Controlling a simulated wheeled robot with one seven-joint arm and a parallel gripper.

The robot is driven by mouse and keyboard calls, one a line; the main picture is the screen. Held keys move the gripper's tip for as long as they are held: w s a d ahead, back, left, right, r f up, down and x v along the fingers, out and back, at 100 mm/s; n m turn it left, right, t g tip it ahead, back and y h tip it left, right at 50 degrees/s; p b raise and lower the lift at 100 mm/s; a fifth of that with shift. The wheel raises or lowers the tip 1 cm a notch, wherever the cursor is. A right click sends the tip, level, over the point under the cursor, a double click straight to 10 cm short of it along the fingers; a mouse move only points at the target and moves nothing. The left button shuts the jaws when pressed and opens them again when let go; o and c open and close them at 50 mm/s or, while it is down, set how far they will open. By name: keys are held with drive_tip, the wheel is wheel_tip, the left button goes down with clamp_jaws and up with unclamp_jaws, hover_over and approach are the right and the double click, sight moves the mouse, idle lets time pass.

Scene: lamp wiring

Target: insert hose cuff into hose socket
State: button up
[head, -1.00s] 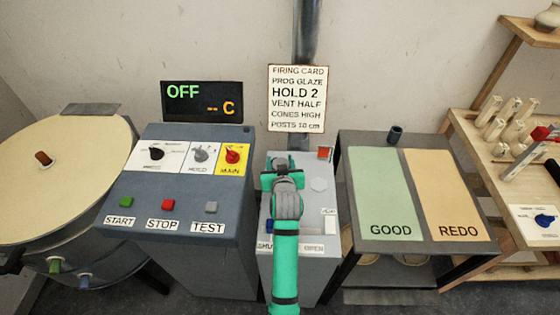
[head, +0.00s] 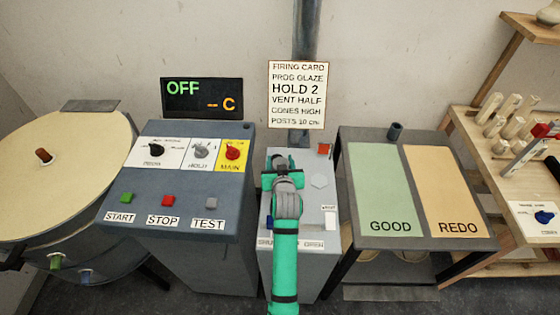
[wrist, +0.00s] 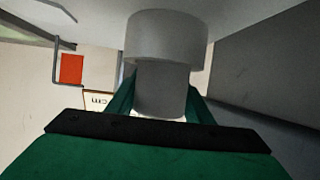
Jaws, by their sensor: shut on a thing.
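My gripper (head: 281,172) is over the narrow grey vent cabinet (head: 318,203), below the firing card, with the green arm reaching up from the front. In the wrist view my gripper (wrist: 160,98) has its green fingers closed on both sides of a grey cylindrical piece, the hose cuff (wrist: 161,88). A wider grey ring (wrist: 167,38) sits at the cuff's far end; I cannot tell whether it is part of the cuff or the socket. In the head view the arm and fingers mostly hide the cuff. I cannot clearly make out the hose socket.
A grey pipe (head: 306,30) runs down the wall behind the firing card (head: 297,95). The control console (head: 185,182) stands close on the left. The table with GOOD (head: 380,190) and REDO (head: 445,195) panels stands close on the right. A red square (head: 324,149) is on the cabinet.

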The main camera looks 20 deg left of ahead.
drive_tip(key=shift+f, duration=0.1)
drive_tip(key=o, duration=1.2)
drive_tip(key=v, duration=1)
drive_tip(key=shift+s+d, duration=0.2)
drive_tip(key=shift+s, duration=0.1)
